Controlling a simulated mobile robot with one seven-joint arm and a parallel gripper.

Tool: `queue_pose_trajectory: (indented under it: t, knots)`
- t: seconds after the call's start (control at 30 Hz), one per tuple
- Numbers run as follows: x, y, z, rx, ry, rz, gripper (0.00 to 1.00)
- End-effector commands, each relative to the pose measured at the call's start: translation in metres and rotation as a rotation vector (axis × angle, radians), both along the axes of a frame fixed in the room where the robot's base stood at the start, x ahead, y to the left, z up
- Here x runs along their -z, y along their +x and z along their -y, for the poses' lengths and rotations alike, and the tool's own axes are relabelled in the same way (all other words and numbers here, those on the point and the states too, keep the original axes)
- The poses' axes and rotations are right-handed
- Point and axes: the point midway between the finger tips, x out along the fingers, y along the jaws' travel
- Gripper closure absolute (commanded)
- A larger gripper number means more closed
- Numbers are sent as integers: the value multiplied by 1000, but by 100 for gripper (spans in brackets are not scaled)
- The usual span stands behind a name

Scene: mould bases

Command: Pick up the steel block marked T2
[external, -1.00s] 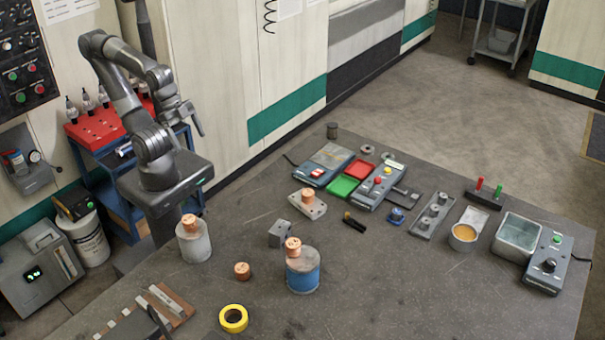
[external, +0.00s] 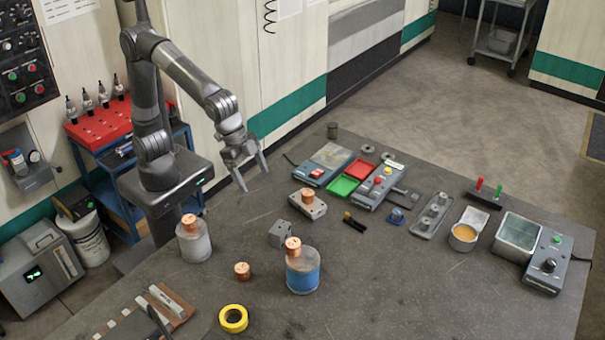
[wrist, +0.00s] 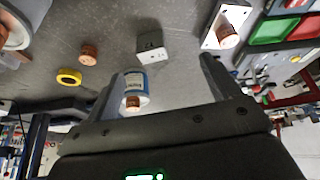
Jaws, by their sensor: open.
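A small grey steel block (external: 281,234) sits on the table just behind the blue-banded cylinder; any marking on it is too small to read. It also shows in the wrist view (wrist: 150,48), ahead of and between my fingers. My gripper (external: 254,178) is open and empty, pointing down, in the air behind and to the left of the block, clearly apart from it. Both fingers show in the wrist view (wrist: 160,72).
A blue-banded cylinder (external: 303,276) with a copper piece on top stands close in front of the block. A steel plate (external: 315,212) with a copper piece is behind right. A loose copper piece (external: 242,271), grey cylinder (external: 194,246) and yellow ring (external: 233,319) stand nearby.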

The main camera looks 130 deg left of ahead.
Motion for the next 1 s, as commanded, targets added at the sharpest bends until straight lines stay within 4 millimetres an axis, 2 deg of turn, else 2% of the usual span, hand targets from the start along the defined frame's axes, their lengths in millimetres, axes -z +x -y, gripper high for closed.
queue_pose_trajectory:
  t: [0.03,0.1,0.2,0.3,0.53,0.8,1.0]
  knots:
    - [10,17,4,-4,2,-8,18]
    - [19,37,9,-11,4,-12,18]
    - [32,60,14,-19,6,-16,18]
    - [41,74,18,-24,7,-18,18]
    - [54,87,19,-29,8,-19,18]
    - [92,101,17,-29,8,-20,18]
    - [106,104,17,-28,7,-19,18]
